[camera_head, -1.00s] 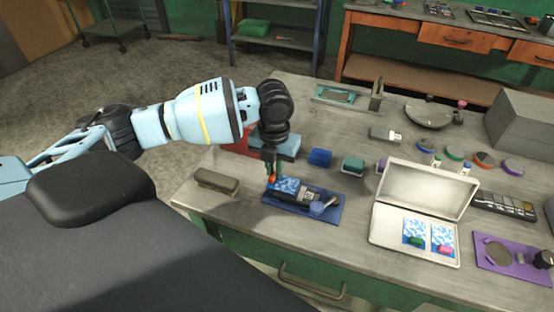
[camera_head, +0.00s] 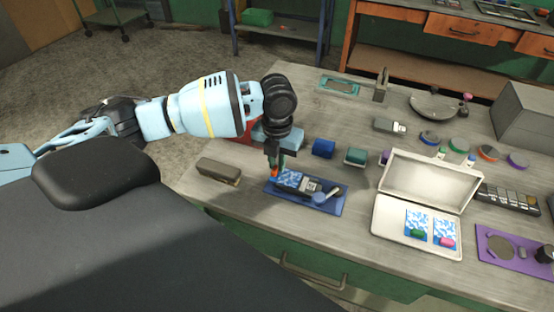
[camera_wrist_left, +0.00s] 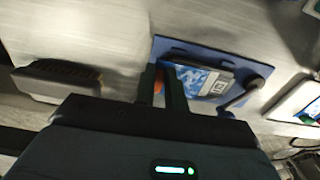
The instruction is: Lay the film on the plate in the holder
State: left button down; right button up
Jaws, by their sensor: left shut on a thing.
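My right gripper is not in view.
An open white case (camera_head: 388,218) with patterned cards stands to the right. Blue (camera_head: 323,148) and green (camera_head: 356,156) blocks sit behind.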

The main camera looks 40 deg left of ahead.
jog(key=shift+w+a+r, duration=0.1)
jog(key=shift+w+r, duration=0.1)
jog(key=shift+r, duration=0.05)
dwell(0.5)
pick_arm(q)
jog(key=shift+f+p, duration=0.1)
jog(key=shift+p, duration=0.2)
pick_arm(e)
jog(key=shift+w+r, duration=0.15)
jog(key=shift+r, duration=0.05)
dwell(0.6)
pick_arm(q)
jog(key=c, duration=1.4)
grip_release()
jog(key=shift+o, duration=0.5)
jog(key=o, duration=0.4)
